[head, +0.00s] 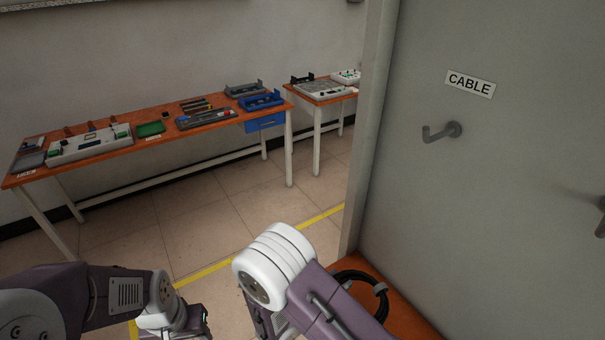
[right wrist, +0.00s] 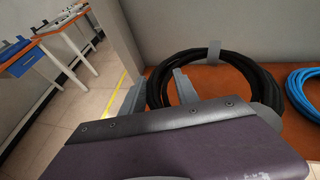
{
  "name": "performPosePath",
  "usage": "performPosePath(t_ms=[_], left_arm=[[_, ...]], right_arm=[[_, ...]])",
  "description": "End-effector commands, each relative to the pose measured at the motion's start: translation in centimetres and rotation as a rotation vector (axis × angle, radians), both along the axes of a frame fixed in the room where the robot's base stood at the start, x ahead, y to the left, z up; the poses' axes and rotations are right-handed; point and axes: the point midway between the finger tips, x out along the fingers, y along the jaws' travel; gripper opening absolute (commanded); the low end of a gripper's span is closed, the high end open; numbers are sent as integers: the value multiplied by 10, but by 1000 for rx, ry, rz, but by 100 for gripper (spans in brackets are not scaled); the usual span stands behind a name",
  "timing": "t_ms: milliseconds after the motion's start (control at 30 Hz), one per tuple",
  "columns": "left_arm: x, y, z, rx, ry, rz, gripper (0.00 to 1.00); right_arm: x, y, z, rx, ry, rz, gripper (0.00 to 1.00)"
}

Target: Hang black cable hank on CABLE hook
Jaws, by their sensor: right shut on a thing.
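The black cable hank (right wrist: 240,72) is a coiled ring with a grey tie at its top. It rests on or just over an orange surface, and part of it shows past my right arm in the head view (head: 378,288). My right gripper (right wrist: 160,90) is shut on the left side of the hank, with one finger on each side of the coil. The grey CABLE hook (head: 441,132) sticks out from the grey panel, under the CABLE label (head: 470,85), and is empty. My left gripper (head: 190,326) is at the bottom edge, partly cut off, its jaws unclear.
A blue cable hank (right wrist: 304,90) lies right of the black one on the orange surface (right wrist: 208,78). Another hook (head: 601,218) is cut off at the right edge. A workbench (head: 165,122) with tools stands across the floor. The panel around the CABLE hook is clear.

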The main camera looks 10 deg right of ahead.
Motion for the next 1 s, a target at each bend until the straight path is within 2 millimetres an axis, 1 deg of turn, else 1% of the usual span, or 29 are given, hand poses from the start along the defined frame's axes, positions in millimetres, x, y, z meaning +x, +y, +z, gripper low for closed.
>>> performPosePath(t_ms=[33,100,200,300,367,600,667,800,900,1000], left_arm=[[0,0,0,0,0,0,48],[0,0,0,0,0,0,48],[0,0,0,0,0,0,48],[0,0,0,0,0,0,48],[0,0,0,0,0,0,48],[0,0,0,0,0,0,48],[0,0,0,0,0,0,48],[0,0,-1,0,0,0,48],[0,0,-2,0,0,0,48],[0,0,-2,0,0,0,48]], right_arm=[[9,-6,1,3,-5,-42,0],[19,-18,1,2,-4,-107,0],[29,-38,2,0,-1,-199,0],[30,-57,2,-2,2,-259,0],[29,-63,2,-2,2,-275,0],[29,-64,2,-2,2,-278,0],[29,-64,-2,-2,2,-278,0],[28,-64,-32,-5,6,-277,0],[29,-64,-50,-4,3,-277,0],[29,-64,-57,-3,2,-277,0]])
